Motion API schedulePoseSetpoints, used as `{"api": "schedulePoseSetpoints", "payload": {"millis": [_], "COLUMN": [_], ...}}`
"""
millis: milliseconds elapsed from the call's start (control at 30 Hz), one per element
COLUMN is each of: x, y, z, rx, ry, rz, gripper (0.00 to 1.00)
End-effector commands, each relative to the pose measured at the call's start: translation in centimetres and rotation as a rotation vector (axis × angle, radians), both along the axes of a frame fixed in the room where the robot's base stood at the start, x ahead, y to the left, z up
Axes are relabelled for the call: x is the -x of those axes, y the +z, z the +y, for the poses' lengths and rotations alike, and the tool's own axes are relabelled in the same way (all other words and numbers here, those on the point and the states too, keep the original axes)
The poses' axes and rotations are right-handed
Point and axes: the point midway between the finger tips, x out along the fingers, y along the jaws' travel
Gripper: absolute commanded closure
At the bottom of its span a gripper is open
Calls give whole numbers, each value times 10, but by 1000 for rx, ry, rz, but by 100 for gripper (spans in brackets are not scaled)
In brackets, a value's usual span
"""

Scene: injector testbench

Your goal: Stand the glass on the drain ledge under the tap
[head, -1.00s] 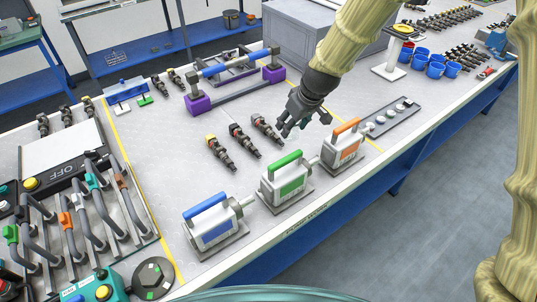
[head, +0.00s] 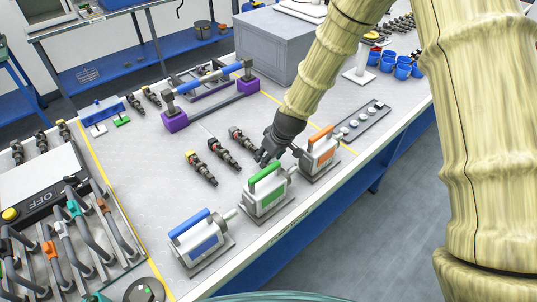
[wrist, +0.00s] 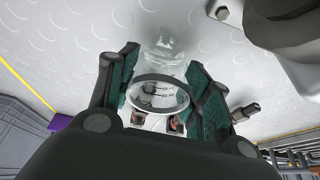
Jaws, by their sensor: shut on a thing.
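My gripper (head: 266,158) is over the bench, just behind the green-handled unit. In the wrist view my gripper (wrist: 160,95) is shut on a clear glass (wrist: 163,60), its green-lined fingers on either side of it. The glass's round rim faces the wrist camera, and its far part extends toward the pale dimpled bench top. I cannot tell if it touches the bench. In the head view the glass cannot be made out. I see no tap or drain ledge that I can identify.
Units with blue (head: 198,240), green (head: 266,190) and orange (head: 321,152) handles line the bench's front edge. Several injectors (head: 222,148) lie just left of my gripper. A purple-footed stand (head: 174,121) and a grey box (head: 268,48) are behind. Bench top between injectors and blue-handled unit is clear.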

Motion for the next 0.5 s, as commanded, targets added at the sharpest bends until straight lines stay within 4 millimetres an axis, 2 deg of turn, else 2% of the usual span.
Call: {"api": "schedulePoseSetpoints", "payload": {"millis": [467,500], "x": [0,0], "y": [-7,-7], "z": [0,0], "rx": [0,0], "ry": [1,1], "rz": [0,0], "gripper": [75,49]}}
